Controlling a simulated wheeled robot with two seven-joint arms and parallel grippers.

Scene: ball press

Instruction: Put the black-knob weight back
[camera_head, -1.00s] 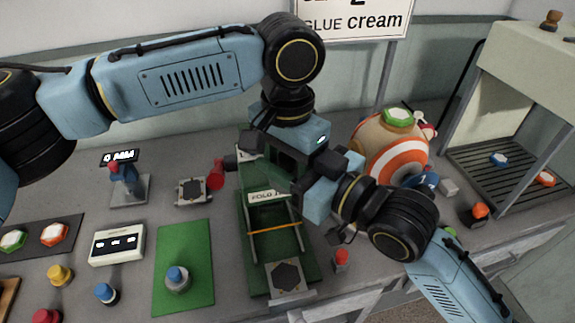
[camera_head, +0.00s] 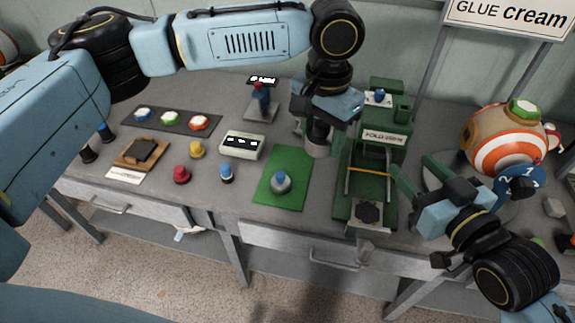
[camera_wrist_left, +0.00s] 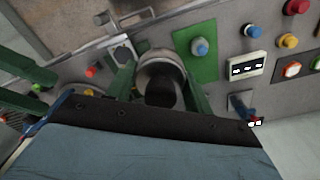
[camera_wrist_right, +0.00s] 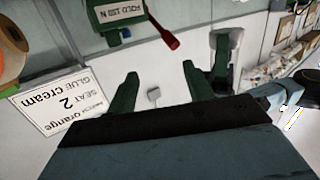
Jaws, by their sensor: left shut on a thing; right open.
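My left gripper (camera_head: 318,125) is shut on the black-knob weight (camera_head: 318,150), a metal cylinder just left of the green press. The weight also shows between the green fingers in the left wrist view (camera_wrist_left: 160,64); its dark knob faces that camera. I cannot tell whether its base touches the table. My right gripper (camera_head: 420,175) is open and empty, right of the press. Its green fingers show apart in the right wrist view (camera_wrist_right: 160,88). A blue-knob weight (camera_head: 280,182) stands on the green mat (camera_head: 297,165).
The green press (camera_head: 345,200) stands close right of the left gripper. A white display box (camera_head: 242,145), red (camera_head: 181,174), yellow (camera_head: 197,149) and blue (camera_head: 226,172) knobs lie left. A brown tray (camera_head: 125,160) is further left. A striped ball (camera_head: 505,140) stands right.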

